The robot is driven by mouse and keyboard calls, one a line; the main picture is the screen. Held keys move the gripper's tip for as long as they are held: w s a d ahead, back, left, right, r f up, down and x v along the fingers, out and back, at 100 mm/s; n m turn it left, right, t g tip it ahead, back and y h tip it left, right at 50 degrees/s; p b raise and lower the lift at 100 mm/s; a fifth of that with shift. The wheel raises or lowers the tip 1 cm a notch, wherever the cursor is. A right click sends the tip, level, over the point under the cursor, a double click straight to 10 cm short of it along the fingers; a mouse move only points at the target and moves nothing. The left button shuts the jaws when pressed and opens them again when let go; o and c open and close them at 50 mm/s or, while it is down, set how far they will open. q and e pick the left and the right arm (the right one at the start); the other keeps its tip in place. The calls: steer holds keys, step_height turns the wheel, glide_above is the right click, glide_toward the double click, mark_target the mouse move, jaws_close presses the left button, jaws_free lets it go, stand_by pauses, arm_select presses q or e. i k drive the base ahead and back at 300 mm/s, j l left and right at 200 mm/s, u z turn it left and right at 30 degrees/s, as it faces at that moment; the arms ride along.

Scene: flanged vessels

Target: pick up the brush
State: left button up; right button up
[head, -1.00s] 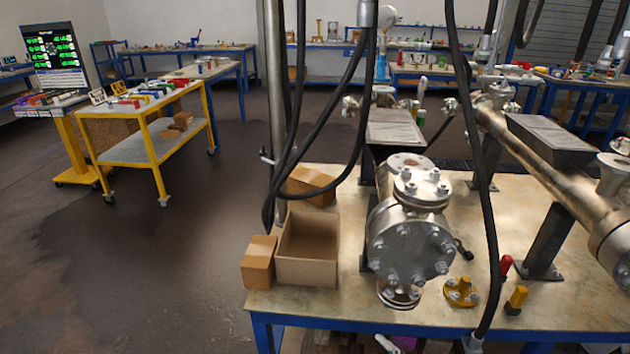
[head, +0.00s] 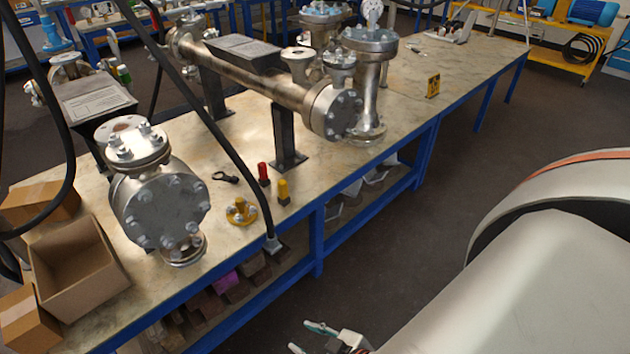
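I cannot make out a brush for certain in the head view. Small items stand or lie on the workbench (head: 390,120) near its front edge: a red-topped item (head: 263,173), a yellow-topped item (head: 283,191) and a small black item (head: 226,177). They are too small to identify surely. My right gripper (head: 301,335) shows at the bottom edge, below and in front of the bench. Its fingers are apart with nothing visible between them. My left gripper is not in view.
A large flanged vessel (head: 160,198) stands on the bench beside an open cardboard box (head: 75,270). A long metal pipe (head: 260,83) on black supports runs behind. A yellow flanged fitting (head: 241,211) sits at the front edge. The bench's right part is mostly clear.

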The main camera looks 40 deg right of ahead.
mark_target(284, 199)
steer(key=z, duration=0.95)
